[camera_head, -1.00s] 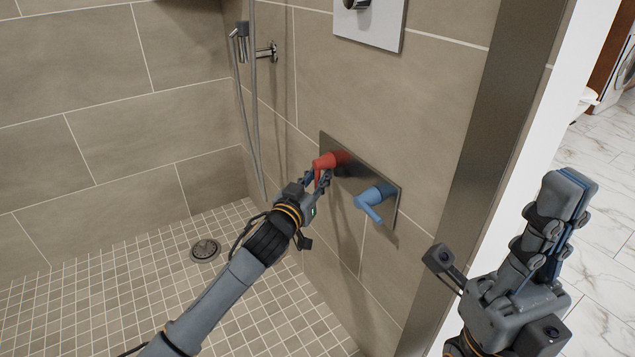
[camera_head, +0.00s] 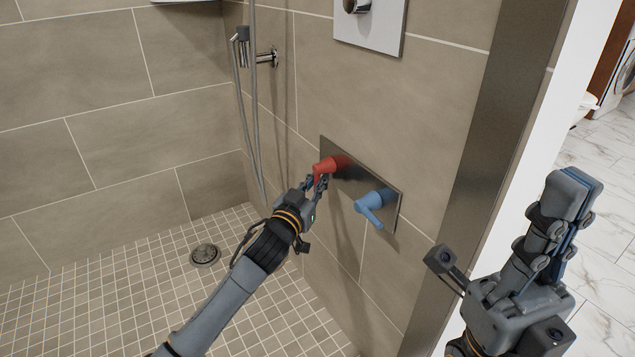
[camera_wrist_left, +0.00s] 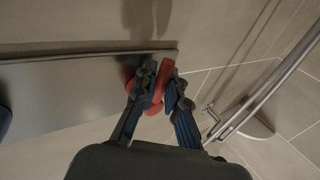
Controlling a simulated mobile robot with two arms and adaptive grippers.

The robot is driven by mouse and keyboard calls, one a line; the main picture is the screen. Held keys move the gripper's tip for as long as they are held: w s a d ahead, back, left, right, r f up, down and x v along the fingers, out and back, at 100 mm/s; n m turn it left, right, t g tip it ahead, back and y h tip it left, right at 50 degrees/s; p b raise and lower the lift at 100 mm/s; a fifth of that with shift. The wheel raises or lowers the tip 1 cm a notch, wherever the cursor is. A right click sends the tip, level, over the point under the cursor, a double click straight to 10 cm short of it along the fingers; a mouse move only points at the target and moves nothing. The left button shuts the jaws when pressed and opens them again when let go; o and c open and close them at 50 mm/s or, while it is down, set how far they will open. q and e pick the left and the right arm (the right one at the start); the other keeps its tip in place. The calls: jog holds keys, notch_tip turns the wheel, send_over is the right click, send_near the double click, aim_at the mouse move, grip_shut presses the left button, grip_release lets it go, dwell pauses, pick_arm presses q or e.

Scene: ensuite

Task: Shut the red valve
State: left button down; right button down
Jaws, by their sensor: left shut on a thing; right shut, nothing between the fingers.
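The red valve (camera_head: 327,165) sits at the left end of a dark metal plate (camera_head: 358,180) on the shower wall. My left gripper (camera_head: 318,184) is shut on the valve's handle, which it partly hides. In the left wrist view the red valve (camera_wrist_left: 163,84) shows between the two fingers of the left gripper (camera_wrist_left: 163,92). My right gripper (camera_head: 575,190) is shut and empty, pointing up at the right, away from the valve.
A blue valve (camera_head: 372,204) is on the same plate, right of the red one. A shower hose (camera_head: 252,110) hangs at the left, and shows in the wrist view too. A metal door frame (camera_head: 480,165) stands between the plate and my right gripper. A drain (camera_head: 205,254) is in the tiled floor.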

pick_arm(q)
jog(key=c, duration=1.7)
grip_release()
jog(key=shift+o, duration=0.2)
jog(key=shift+s, duration=0.15)
jog(key=v, duration=1.1)
jog(key=shift+s+a, duration=0.2)
jog(key=shift+s, duration=0.15)
